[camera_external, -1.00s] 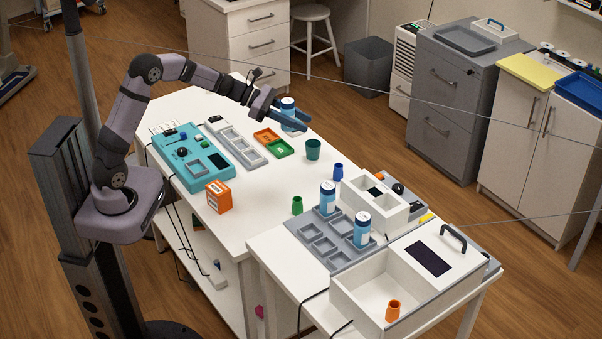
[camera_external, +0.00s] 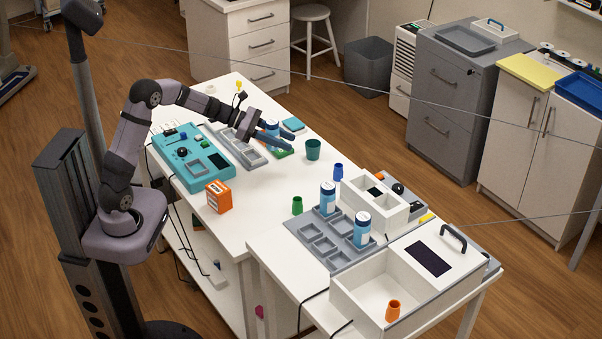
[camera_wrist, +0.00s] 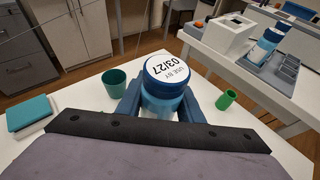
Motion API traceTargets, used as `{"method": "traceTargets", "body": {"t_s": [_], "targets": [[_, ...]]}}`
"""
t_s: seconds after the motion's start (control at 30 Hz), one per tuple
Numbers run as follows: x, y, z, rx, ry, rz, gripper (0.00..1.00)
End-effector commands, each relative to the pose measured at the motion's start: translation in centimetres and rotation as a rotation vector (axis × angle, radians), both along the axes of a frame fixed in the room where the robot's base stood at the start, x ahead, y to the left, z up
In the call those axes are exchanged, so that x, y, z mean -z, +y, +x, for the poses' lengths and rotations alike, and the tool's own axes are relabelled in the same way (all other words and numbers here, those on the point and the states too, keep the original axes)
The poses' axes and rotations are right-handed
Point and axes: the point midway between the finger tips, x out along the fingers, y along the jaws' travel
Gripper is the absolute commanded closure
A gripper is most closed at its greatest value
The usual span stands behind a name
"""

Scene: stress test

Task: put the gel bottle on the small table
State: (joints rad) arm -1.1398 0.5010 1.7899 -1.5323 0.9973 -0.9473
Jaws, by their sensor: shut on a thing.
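The gel bottle is the blue bottle (camera_external: 272,127) with a white-topped lid, held upright in my gripper (camera_external: 284,139) above the long white table (camera_external: 262,215). In the wrist view the bottle (camera_wrist: 165,78) sits between my two blue fingers, which are shut on it; its lid reads "USE BY 03/27". Its lower part is hidden there.
On the long table are a teal cup (camera_external: 313,150), blue cup (camera_external: 338,172), green cup (camera_external: 297,205), orange box (camera_external: 218,197) and teal device (camera_external: 222,178).

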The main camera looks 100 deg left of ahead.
Motion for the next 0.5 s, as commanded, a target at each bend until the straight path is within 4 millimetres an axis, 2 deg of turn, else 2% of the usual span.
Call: {"method": "traceTargets", "body": {"t_s": [0.3, 0.5], "targets": [[4.7, -0.1, 0.0, -0.001, 0.001, -0.004, 0.92], [5.7, 0.0, 0.0, 0.000, 0.000, 0.000, 0.92]]}}
